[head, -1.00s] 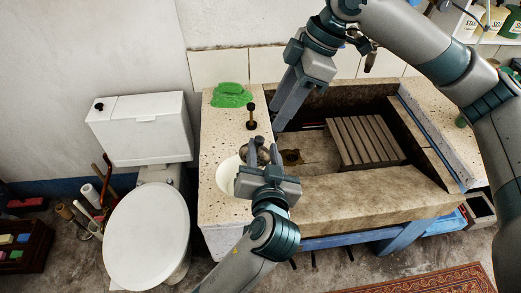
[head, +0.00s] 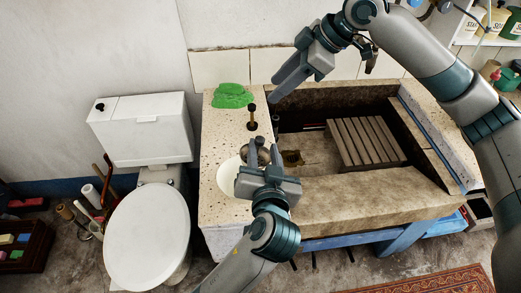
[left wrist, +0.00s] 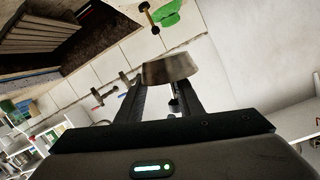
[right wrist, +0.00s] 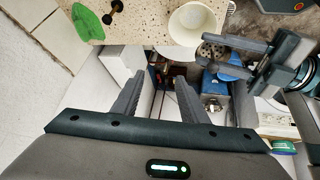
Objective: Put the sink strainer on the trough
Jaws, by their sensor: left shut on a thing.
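The sink strainer (head: 252,155) is a round metal cup. In the head view it is at my left gripper (head: 267,152), partly hidden by the fingers, over the left part of the counter. The left wrist view shows the strainer (left wrist: 170,68) held between the fingertips of my left gripper (left wrist: 170,92). It also shows in the right wrist view (right wrist: 210,48) beside the left fingers. The stone trough (head: 375,203) has a dark round drain (head: 292,158) in its floor. My right gripper (right wrist: 157,92) is open and empty; in the head view it is above the trough's back left corner.
A white bowl (head: 230,180) sits by the left gripper on the speckled counter (head: 222,128). A green cloth (head: 233,96) and a black-handled brass piece (head: 251,118) are behind it. A slatted board (head: 364,143) fills the trough's right part. A toilet (head: 150,235) stands left.

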